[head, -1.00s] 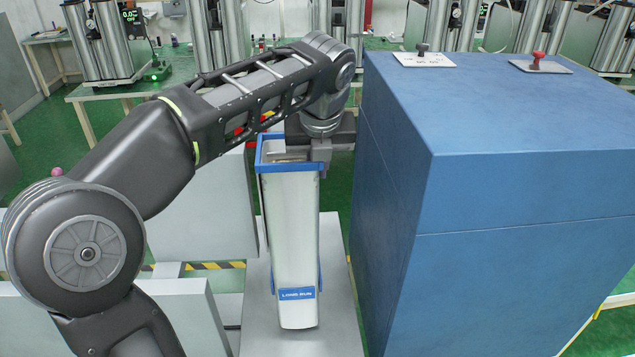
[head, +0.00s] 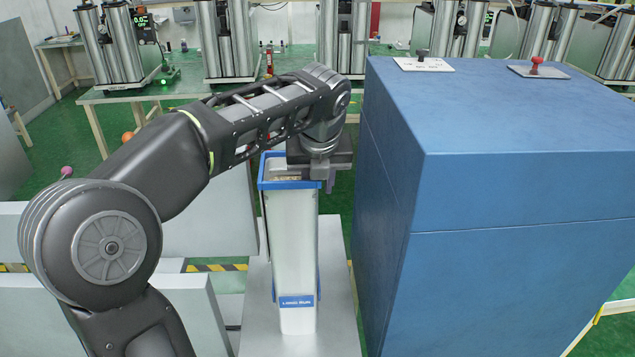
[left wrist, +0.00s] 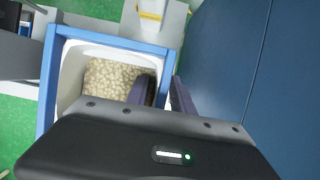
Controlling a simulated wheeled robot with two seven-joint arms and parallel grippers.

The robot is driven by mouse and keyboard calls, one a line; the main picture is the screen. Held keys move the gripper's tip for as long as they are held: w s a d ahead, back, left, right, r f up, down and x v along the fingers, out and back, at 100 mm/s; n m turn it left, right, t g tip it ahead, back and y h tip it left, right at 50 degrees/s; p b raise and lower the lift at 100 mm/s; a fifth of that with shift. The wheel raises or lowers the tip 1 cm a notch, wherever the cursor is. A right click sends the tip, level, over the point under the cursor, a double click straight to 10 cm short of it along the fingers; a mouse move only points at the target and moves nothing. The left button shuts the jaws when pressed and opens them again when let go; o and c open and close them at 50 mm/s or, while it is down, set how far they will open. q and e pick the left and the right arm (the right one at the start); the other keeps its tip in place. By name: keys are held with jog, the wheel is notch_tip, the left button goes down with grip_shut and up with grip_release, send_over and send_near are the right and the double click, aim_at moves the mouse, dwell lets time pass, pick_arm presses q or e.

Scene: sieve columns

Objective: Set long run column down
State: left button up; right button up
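The long run column (head: 292,240) is a tall white box with a blue rim and a blue "LONG RUN" label. It stands upright on a grey metal plate (head: 257,310). In the left wrist view the column (left wrist: 48,90) is open at the top, with pale grains inside. My left gripper (head: 325,180) is at the right side of its rim. In the left wrist view my left gripper (left wrist: 165,95) has one finger inside the wall and one outside. The outer finger looks slightly apart from the rim, so the gripper seems open around it. My right gripper is not in view.
A large blue cabinet (head: 490,190) stands close on the right, with a grey knob plate (head: 423,65) and a red knob plate (head: 538,72) on top. Pale panels (head: 215,215) stand to the left of the column. Benches with metal cylinders stand behind.

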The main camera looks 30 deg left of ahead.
pick_arm(q)
jog(key=shift+r, duration=0.1)
jog(key=v, duration=0.7)
jog(key=shift+s+r, duration=0.15)
jog(key=shift+r, duration=0.1)
dwell(0.4)
